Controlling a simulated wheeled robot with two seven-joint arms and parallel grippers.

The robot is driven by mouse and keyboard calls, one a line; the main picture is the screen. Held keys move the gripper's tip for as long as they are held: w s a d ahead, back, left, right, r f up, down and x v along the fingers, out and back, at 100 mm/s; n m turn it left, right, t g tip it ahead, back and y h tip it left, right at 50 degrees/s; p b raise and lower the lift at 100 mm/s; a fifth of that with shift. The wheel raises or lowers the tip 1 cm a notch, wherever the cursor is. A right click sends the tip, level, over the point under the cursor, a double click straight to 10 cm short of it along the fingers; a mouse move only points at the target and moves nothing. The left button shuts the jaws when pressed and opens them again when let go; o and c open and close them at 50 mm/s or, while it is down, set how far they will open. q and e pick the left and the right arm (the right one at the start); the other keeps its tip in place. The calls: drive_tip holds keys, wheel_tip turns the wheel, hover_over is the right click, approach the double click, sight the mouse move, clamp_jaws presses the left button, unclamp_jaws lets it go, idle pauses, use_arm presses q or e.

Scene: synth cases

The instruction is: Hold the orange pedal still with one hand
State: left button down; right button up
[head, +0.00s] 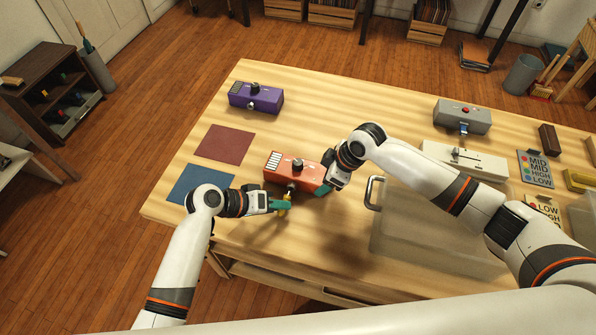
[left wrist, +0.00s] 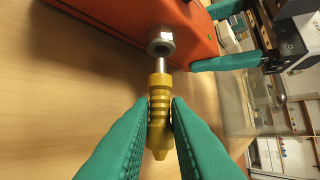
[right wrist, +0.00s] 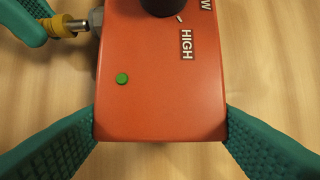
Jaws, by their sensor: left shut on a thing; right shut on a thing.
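The orange pedal (head: 309,174) lies on the table with a dark knob on top. My right gripper (head: 325,187) is shut on the pedal; in the right wrist view its teal fingers press on both sides of the pedal (right wrist: 160,95). My left gripper (head: 281,204) is shut on a yellow plug (left wrist: 157,110) with a metal shaft. The shaft lines up with the metal socket (left wrist: 161,44) on the pedal's side and reaches its mouth. How deep it sits inside I cannot tell.
A purple pedal (head: 256,98), a red mat (head: 225,145) and a blue mat (head: 190,180) lie to the left. A grey pedal (head: 462,117) and a white device (head: 465,160) stand at the right. A clear bin with a handle (head: 374,191) is close beside my right gripper.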

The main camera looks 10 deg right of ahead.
use_arm(q)
drive_tip(key=shift+s+a, duration=0.15)
drive_tip(key=shift+s, duration=0.25)
drive_tip(key=shift+s+a, duration=0.1)
drive_tip(key=shift+s, duration=0.1)
drive_tip(key=shift+s+a, duration=0.1)
drive_tip(key=shift+s, duration=0.15)
drive_tip(key=shift+a, duration=0.1)
drive_tip(key=w+a+r+n, duration=0.1)
drive_tip(key=w+a+n, duration=0.1)
drive_tip(key=a, duration=0.2)
drive_tip(key=w+a+n+t+y, duration=0.1)
drive_tip(key=w+a+n, duration=0.1)
drive_tip(key=a, duration=0.2)
drive_tip(key=w+a+r+n+y, duration=0.1)
drive_tip(key=w+a+n, duration=0.1)
drive_tip(key=a, duration=0.1)
drive_tip(key=shift+w+a+r, duration=0.3)
drive_tip(key=shift+a, duration=0.1)
drive_tip(key=w+a+r+n+y, duration=0.1)
drive_tip(key=w+a+r+n, duration=0.1)
drive_tip(key=a+n, duration=0.15)
drive_tip(key=w+a+r+n+y, duration=0.1)
drive_tip(key=w+a+r+n, duration=0.1)
drive_tip(key=a, duration=0.3)
drive_tip(key=shift+t, duration=0.5)
drive_tip(key=shift+s+a+f, duration=0.1)
drive_tip(key=shift+a+f, duration=0.05)
drive_tip(key=shift+f, duration=2.9)
